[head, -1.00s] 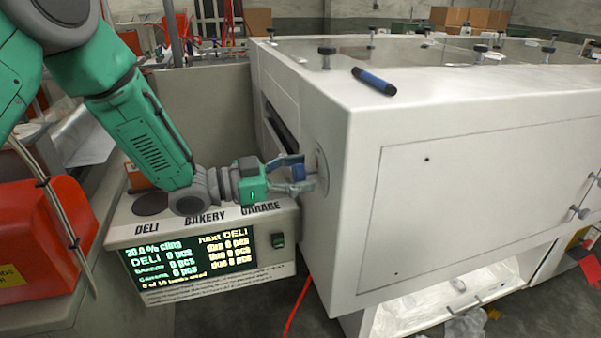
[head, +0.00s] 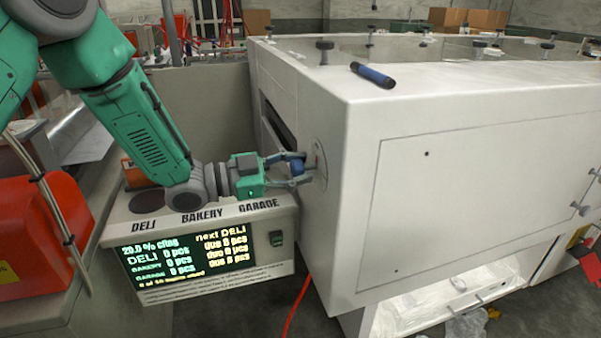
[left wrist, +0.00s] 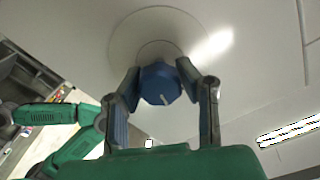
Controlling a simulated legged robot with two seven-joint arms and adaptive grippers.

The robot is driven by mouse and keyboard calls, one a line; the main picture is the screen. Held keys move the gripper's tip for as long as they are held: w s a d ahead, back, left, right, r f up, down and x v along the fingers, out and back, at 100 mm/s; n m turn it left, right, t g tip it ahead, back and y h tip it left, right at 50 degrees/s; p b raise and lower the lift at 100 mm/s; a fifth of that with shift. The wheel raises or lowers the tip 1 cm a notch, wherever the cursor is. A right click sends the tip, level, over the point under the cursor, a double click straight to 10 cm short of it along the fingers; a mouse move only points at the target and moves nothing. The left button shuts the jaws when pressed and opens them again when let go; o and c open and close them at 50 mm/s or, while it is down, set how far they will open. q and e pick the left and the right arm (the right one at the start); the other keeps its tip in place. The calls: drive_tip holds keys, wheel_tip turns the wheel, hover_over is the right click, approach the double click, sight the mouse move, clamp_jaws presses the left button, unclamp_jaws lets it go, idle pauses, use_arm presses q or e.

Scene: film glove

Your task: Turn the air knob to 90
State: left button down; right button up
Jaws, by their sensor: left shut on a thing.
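The air knob (left wrist: 160,84) is blue with a white pointer line. It sits on a round pale dial plate (left wrist: 160,35) on the white machine's left end face. In the left wrist view the pointer slants toward the lower right. My left gripper (head: 300,172) is shut on the knob, one finger on each side, and it also shows in the left wrist view (left wrist: 158,80). In the head view the fingers partly cover the knob (head: 297,167). The dial's numbers cannot be read. My right gripper is not in view.
The white machine (head: 440,170) fills the right side, with a blue marker (head: 373,75) on top. A display box (head: 200,250) headed DELI, BAKERY, GARAGE stands below my left arm. A red bin (head: 40,235) is at the left.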

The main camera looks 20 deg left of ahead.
use_arm(q)
drive_tip(key=m, duration=0.1)
drive_tip(key=m+b, duration=0.2)
drive_tip(key=shift+f+m, duration=0.25)
drive_tip(key=shift+m, duration=0.15)
drive_tip(key=m+b, duration=0.3)
drive_tip(key=shift+s+f+m, duration=0.1)
drive_tip(key=shift+m, duration=0.2)
drive_tip(key=m+b, duration=0.5)
drive_tip(key=b, duration=0.1)
drive_tip(key=shift+f+m+b, duration=0.15)
drive_tip(key=shift+m+b, duration=0.2)
drive_tip(key=shift+m, duration=0.05)
drive_tip(key=shift+m+b, duration=1)
drive_tip(key=shift+b, duration=0.05)
drive_tip(key=c, duration=1.2)
unclamp_jaws()
drive_tip(key=shift+o, duration=0.5)
drive_tip(key=shift+a+r, duration=0.1)
drive_tip(key=shift+r, duration=0.1)
